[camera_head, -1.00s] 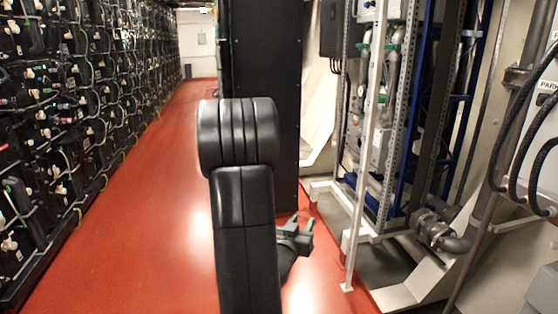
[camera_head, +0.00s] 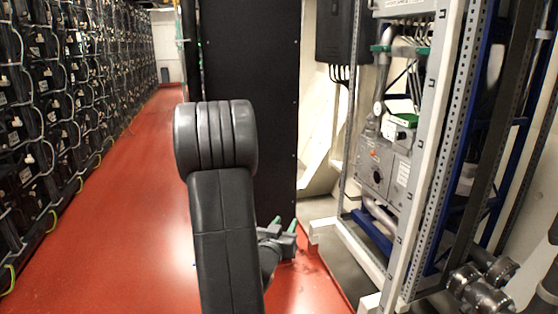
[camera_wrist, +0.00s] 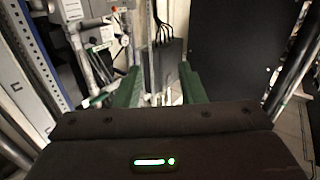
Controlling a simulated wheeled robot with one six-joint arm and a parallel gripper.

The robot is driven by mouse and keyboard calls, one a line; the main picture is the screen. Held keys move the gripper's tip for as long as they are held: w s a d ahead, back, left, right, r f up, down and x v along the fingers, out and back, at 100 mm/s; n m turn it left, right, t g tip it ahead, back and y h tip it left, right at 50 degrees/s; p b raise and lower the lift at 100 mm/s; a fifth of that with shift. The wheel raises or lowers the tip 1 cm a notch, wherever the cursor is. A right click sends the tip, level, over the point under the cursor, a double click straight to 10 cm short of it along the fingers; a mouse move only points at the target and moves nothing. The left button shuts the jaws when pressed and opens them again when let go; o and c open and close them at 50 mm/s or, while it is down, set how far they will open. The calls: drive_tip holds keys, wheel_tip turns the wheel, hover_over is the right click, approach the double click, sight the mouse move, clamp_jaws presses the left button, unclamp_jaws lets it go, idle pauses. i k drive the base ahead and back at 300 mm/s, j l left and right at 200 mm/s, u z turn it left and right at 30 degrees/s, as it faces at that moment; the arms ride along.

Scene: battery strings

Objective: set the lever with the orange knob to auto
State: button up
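A grey control box (camera_head: 384,172) is mounted on the metal frame at the right of the head view. A small orange-red spot (camera_head: 375,154) shows on its front and may be the orange knob; its lever and markings are too small to read. A small orange-red spot (camera_wrist: 114,9) also shows at the top left of the wrist view; I cannot tell if it is the same part. My gripper (camera_head: 284,225) is low, left of the frame and apart from the box. In the wrist view its green fingers (camera_wrist: 161,86) are spread with nothing between them.
A tall black cabinet (camera_head: 247,80) stands behind my arm. The pale upright post (camera_head: 428,150) of the frame stands right of the box, with pipes (camera_head: 480,285) low at the right. Battery racks (camera_head: 60,110) line the left. The red floor (camera_head: 130,210) between is clear.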

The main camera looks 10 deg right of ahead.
sight(372, 152)
drive_tip(key=i+j+z, duration=0.1)
drive_tip(key=i+z, duration=0.3)
drive_tip(key=i, duration=0.2)
drive_tip(key=i+j+z, duration=0.4)
drive_tip(key=i, duration=0.15)
drive_tip(key=i+j+z, duration=0.4)
drive_tip(key=i, duration=0.15)
drive_tip(key=i+j+z, duration=0.4)
drive_tip(key=j, duration=0.25)
